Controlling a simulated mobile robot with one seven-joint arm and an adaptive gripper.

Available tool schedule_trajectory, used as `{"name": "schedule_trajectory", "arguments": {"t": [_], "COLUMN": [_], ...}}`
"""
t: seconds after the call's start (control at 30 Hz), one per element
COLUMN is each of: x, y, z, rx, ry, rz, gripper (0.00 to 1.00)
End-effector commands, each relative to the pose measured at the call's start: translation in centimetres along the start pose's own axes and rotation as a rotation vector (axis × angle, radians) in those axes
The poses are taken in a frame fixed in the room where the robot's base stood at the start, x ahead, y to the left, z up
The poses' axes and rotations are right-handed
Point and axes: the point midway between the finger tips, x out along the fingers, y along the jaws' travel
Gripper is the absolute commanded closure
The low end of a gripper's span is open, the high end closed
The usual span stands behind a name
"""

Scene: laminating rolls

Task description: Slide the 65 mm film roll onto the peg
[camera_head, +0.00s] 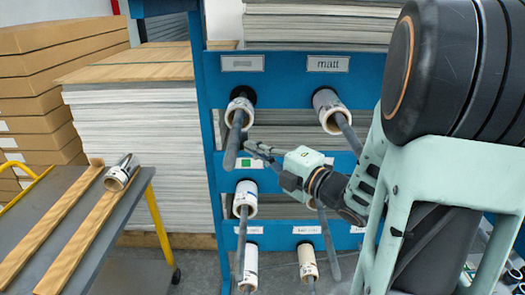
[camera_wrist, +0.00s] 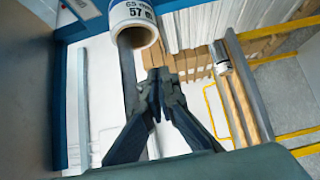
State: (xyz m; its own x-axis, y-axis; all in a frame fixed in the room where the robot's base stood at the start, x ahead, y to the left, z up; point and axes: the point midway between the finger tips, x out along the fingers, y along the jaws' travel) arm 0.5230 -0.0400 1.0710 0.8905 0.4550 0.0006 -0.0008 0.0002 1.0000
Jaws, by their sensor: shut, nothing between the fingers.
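My gripper (camera_head: 251,150) is just right of this peg, below the roll. In the wrist view its fingertips (camera_wrist: 160,74) are together with nothing between them, beside the peg (camera_wrist: 128,75) and apart from the roll.
More pegs carry rolls: upper right (camera_head: 328,104), middle left (camera_head: 245,194), lower left (camera_head: 250,264) and lower right (camera_head: 307,259). Another roll (camera_head: 118,177) lies on wooden rails (camera_head: 60,225) on a grey cart with yellow handles. Stacked sheets (camera_head: 135,150) stand behind.

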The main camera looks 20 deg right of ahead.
Motion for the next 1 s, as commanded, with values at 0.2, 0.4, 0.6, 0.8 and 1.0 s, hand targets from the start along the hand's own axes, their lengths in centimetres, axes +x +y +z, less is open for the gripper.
{"name": "schedule_trajectory", "arguments": {"t": [0.2,0.4,0.6,0.8,1.0], "x": [4.9,6.9,7.8,7.8,7.9], "y": [0.0,0.0,0.0,0.0,-0.1], "z": [-0.1,1.9,2.8,2.9,3.0], "rx": [0.002,0.002,0.001,0.0,0.0], "ry": [0.003,-0.001,-0.001,-0.001,-0.001], "rz": [0.0,0.0,-0.001,0.0,0.0], "gripper": [1.0,1.0,1.0,1.0,1.0]}}
